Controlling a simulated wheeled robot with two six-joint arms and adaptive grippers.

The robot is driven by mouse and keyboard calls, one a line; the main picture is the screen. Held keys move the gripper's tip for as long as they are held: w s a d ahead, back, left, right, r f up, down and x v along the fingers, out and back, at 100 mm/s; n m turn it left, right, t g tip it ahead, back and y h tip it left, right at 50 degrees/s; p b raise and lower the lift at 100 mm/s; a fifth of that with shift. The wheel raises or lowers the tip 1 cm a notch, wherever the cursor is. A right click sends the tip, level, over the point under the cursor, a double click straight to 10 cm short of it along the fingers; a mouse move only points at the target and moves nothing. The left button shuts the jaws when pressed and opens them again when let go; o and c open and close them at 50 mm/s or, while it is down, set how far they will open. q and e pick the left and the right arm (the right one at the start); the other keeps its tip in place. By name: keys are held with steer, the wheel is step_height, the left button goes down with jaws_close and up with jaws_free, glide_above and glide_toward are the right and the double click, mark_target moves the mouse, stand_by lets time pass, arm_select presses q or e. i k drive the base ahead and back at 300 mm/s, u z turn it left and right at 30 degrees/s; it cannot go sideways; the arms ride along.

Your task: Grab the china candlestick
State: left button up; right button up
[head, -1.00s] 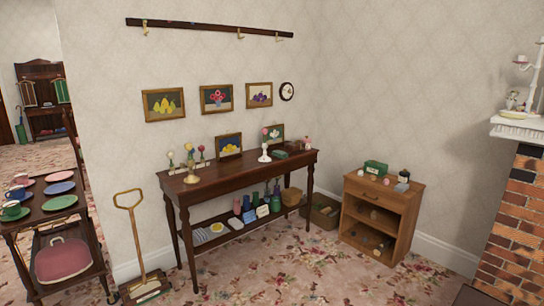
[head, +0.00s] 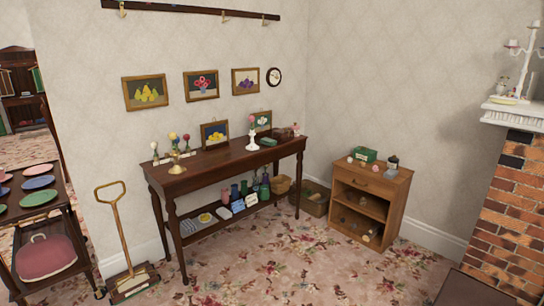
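A slim white stand (head: 252,139) with a pink top stands upright on the dark side table (head: 215,158) by the wall. I cannot tell from the picture which of these are china. Neither of my grippers is in view.
A small wooden cabinet (head: 372,184) stands between the table and the brick fireplace (head: 505,215). A dustpan (head: 130,282) with a long handle leans near the table's left end. A tiered table with plates (head: 40,198) is at the left. The carpet (head: 290,265) in front is clear.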

mark_target(253, 146)
steer(key=z, duration=0.5)
steer(key=i, duration=4.2)
steer(key=u, duration=0.35)
steer(key=i, duration=0.3)
steer(key=u, duration=0.35)
